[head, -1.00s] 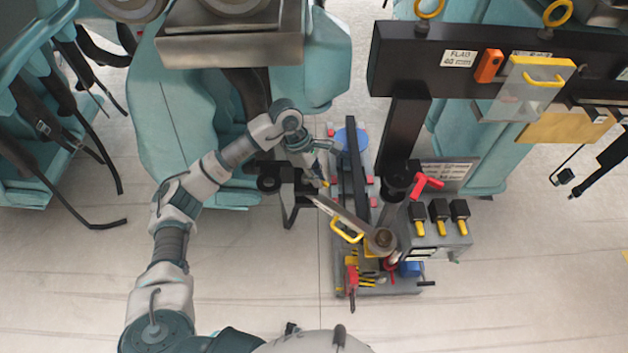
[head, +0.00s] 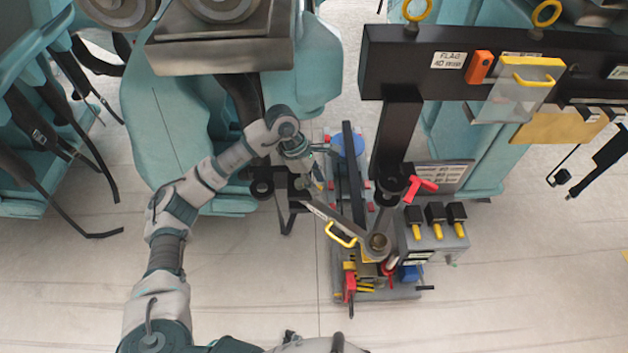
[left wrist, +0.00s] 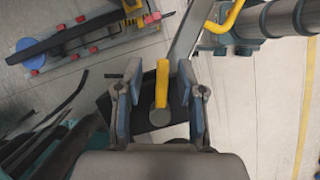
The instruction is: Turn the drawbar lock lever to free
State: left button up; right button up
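My left gripper (head: 307,183) is at the free end of the grey drawbar (head: 345,226), which has a yellow side handle (head: 340,236). In the left wrist view, the fingers of my left gripper (left wrist: 162,95) are apart. A yellow lever grip (left wrist: 161,85), which looks like the drawbar lock lever, stands between them with a gap on its left. The drawbar (left wrist: 190,30) runs up from there. My right gripper is out of view.
The drawbar's other end meets a post beside a grey box with black-and-yellow switches (head: 436,213). A red lever (head: 423,186) projects from the post. A rail base with a blue disc (head: 348,143) lies close by. Teal car bodies (head: 185,150) stand behind. Floor in front is clear.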

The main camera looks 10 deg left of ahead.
pick_arm(q)
jog(key=shift+a+r, duration=0.15)
jog(key=shift+r, duration=0.1)
jog(key=v, duration=0.6)
jog(key=shift+w+a+r, duration=0.1)
jog(key=shift+a, duration=0.35)
jog(key=shift+r, duration=0.2)
jog(key=shift+d, duration=0.5)
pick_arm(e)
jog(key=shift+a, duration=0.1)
